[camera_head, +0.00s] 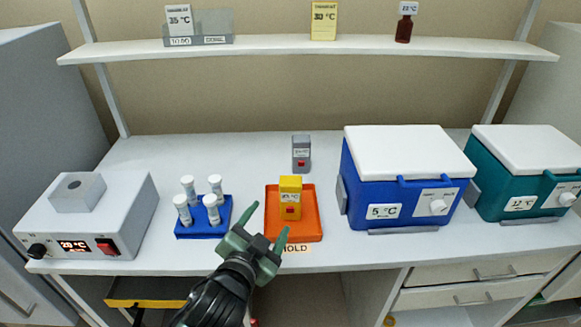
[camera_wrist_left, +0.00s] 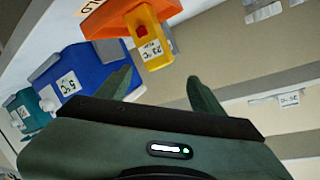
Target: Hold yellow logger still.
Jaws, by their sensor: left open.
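The yellow logger (camera_head: 290,198) stands upright on the orange tray (camera_head: 309,224), toward the tray's back left, with a red button and a white label on its front. It also shows in the left wrist view (camera_wrist_left: 152,55), beyond the fingertips; its label there seems to read 23 °C. My left gripper (camera_head: 263,220) is open and empty, in front of the logger at the tray's front left. Its two fingers (camera_wrist_left: 163,80) are spread apart, and the logger is not between them. The label in front of the tray is partly covered by a finger and reads "HOLD". My right gripper is in neither view.
A grey logger (camera_head: 301,154) stands behind the tray. A blue rack (camera_head: 205,229) with several white-capped vials is left of it. A blue 5 °C box (camera_head: 390,190) stands close on the right, a teal box (camera_head: 525,180) beyond. A white heater block (camera_head: 100,215) is far left.

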